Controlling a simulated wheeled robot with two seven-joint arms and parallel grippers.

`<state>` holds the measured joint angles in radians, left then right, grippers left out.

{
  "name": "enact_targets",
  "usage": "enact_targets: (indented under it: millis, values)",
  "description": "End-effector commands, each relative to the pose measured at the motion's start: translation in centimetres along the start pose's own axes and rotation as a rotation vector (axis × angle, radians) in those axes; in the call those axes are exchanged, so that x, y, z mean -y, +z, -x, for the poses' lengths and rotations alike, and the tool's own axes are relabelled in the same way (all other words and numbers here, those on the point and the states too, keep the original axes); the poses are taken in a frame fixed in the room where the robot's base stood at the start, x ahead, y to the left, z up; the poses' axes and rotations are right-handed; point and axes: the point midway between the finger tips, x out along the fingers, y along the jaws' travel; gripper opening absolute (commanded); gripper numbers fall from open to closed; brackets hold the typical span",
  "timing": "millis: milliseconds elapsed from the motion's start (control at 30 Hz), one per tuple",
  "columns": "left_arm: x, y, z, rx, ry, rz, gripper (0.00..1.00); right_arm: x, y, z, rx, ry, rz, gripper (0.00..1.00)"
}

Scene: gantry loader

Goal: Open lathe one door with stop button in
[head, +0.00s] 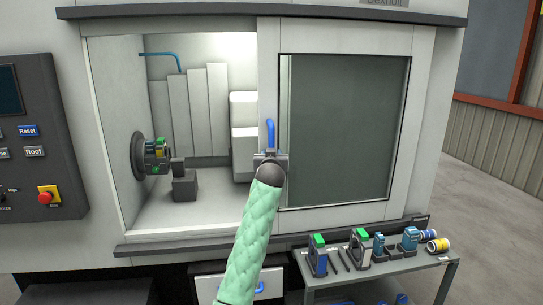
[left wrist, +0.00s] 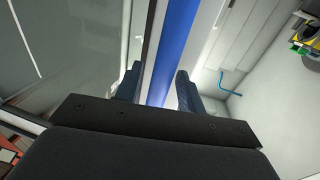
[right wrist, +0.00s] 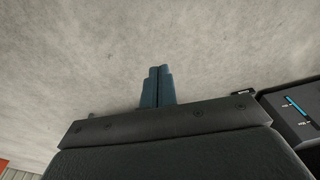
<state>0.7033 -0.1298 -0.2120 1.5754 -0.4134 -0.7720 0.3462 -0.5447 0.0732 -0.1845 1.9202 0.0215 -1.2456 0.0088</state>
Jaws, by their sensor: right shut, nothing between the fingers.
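The lathe's sliding door (head: 425,90), with a dark window, stands at the right, and the lathe's interior is open to view at its left. The blue door handle (head: 270,132) is on the door's left edge; it also shows in the left wrist view (left wrist: 176,35). My left gripper (head: 270,158) is at the handle. In the left wrist view its fingers (left wrist: 158,88) are apart, with the blue bar between them and a gap on the left side. The red stop button (head: 45,198) sits on a yellow plate; I cannot tell whether it is pressed. My right gripper (right wrist: 157,88) is shut and empty above grey floor.
The control panel (head: 40,130) is at the left. A chuck (head: 140,155) holding coloured jaws is inside the lathe. A low table (head: 440,262) with several tools and parts stands at the front right. Open floor (head: 490,190) lies at the right.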

Motion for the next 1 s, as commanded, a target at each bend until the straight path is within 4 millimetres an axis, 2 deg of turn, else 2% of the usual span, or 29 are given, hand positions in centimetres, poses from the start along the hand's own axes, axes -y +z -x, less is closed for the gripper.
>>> enact_targets:
  millis: [267, 400, 700, 900, 1000]
  values:
    - [0.0, 0.1, 0.7, 0.000, 0.000, 0.000, 0.39, 0.0, 0.1, 0.0, 0.009, 0.000, 0.001, 0.00]
    - [0.0, 0.3, 2.3, -0.001, 0.000, 0.002, 0.39, 0.2, -1.4, 3.1, -0.012, -0.002, 0.002, 0.00]
    - [0.0, 0.2, 6.1, -0.001, 0.000, 0.001, 0.39, 0.8, -2.0, 8.1, -0.014, -0.010, 0.001, 0.00]
    - [0.0, 0.1, 7.5, 0.000, 0.000, 0.000, 0.39, 0.9, -2.1, 10.1, -0.013, -0.013, 0.000, 0.00]
    - [0.0, 0.1, 7.7, 0.000, 0.000, 0.000, 0.39, 1.0, -2.1, 10.4, -0.012, -0.013, 0.000, 0.00]
